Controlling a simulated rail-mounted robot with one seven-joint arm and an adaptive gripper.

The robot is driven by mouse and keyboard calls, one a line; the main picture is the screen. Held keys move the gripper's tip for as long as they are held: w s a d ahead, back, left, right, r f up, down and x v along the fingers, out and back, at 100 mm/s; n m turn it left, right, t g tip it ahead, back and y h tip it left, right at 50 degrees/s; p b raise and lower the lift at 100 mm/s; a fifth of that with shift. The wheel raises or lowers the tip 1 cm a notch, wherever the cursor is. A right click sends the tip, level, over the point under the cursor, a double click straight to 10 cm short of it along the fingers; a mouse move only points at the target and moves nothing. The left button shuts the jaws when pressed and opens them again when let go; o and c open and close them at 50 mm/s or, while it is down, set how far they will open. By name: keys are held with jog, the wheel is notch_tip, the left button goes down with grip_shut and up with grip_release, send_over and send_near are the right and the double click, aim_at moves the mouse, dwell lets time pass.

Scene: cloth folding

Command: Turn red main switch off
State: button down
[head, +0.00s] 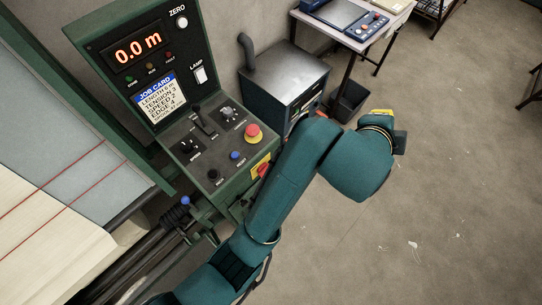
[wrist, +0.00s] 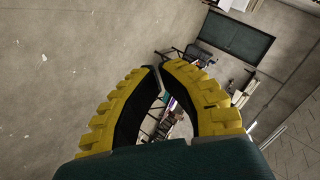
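A red rotary switch (head: 263,170) sits on a yellow plate on the right side of the green console, low and close to my arm in the head view. Its exact handle angle is too small to read. My gripper (head: 398,142) is at the end of my teal arm, to the right of the console and well apart from the switch. In the wrist view, the two yellow fingers (wrist: 160,70) with black inner faces come close at the tips, with floor and distant items seen between them. Nothing is held. The switch is not in the wrist view.
A dark cabinet (head: 284,75) and a table (head: 392,17) stand behind. The floor at right is clear.

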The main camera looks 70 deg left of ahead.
jog(key=s+a+f+m+g+b, duration=0.1)
jog(key=s+a+f+g+b, duration=0.1)
jog(key=s+a+f, duration=0.3)
jog(key=a+f+m+g+h+b, duration=0.1)
jog(key=a+f+g+b, duration=0.15)
jog(key=f, duration=0.55)
jog(key=s+a+f+m+g+b, duration=0.1)
jog(key=s+a+f, duration=0.25)
jog(key=f, duration=0.25)
jog(key=m+g+h+b, duration=0.4)
jog(key=g, duration=0.1)
send_over(263, 175)
notch_tip(263, 175, down, 12)
jog(key=shift+d+r, duration=0.1)
jog(key=shift+d, duration=0.1)
notch_tip(263, 175, down, 14)
jog(key=b, duration=0.2)
jog(key=shift+b, duration=0.35)
jog(key=shift+d+t+p, duration=0.1)
jog(key=shift+t+p, duration=0.2)
jog(key=shift+t, duration=0.05)
